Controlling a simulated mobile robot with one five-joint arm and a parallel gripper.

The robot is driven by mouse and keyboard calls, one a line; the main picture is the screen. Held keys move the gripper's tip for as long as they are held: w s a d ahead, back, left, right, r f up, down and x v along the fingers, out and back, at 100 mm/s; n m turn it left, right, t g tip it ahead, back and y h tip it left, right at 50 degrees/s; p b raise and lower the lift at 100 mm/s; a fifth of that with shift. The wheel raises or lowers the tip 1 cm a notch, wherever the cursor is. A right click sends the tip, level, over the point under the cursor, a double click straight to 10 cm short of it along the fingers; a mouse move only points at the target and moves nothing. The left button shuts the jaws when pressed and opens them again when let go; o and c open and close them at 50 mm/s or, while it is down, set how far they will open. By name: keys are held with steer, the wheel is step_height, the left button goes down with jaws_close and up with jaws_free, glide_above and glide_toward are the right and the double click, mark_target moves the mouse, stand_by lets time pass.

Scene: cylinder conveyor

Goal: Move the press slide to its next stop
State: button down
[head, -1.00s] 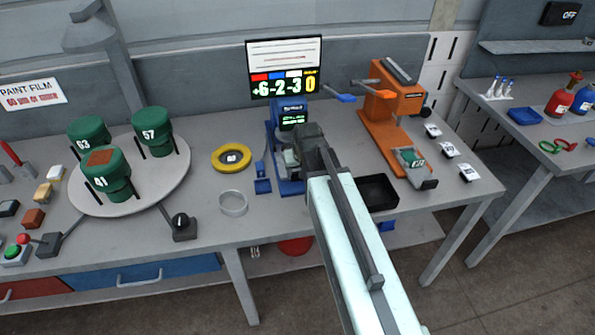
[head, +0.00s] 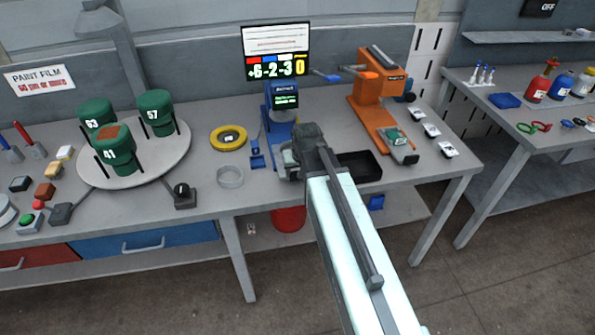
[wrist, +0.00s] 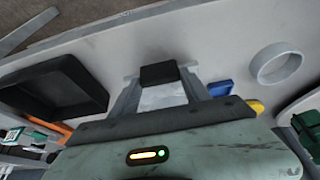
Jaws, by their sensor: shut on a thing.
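The orange press (head: 378,85) stands at the right of the bench. Its slide (head: 403,152) sticks out at the front and carries a small green piece (head: 395,138). My gripper (head: 292,160) is left of it, low in front of the blue tester (head: 280,110), apart from the press. In the wrist view, its two grey fingers close in on a small black block (wrist: 158,73). The fingertips are largely hidden by my arm in the head view. In the wrist view, only a green and orange corner of the press area (wrist: 15,135) shows at the left edge.
A black tray (head: 360,180) lies between my gripper and the press. A turntable (head: 160,168) holds green pots. White pieces (head: 431,131) lie right of the press.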

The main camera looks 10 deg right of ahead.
steer(key=c, duration=0.7)
jaws_free()
steer(key=shift+s+f, duration=0.1)
steer(key=shift+s, duration=0.15)
steer(key=shift+c, duration=0.2)
steer(key=shift+o, duration=1.1)
steer(key=shift+s, duration=0.1)
steer(key=p+v, duration=0.7)
steer(key=v, duration=0.1)
steer(key=shift+w, duration=0.2)
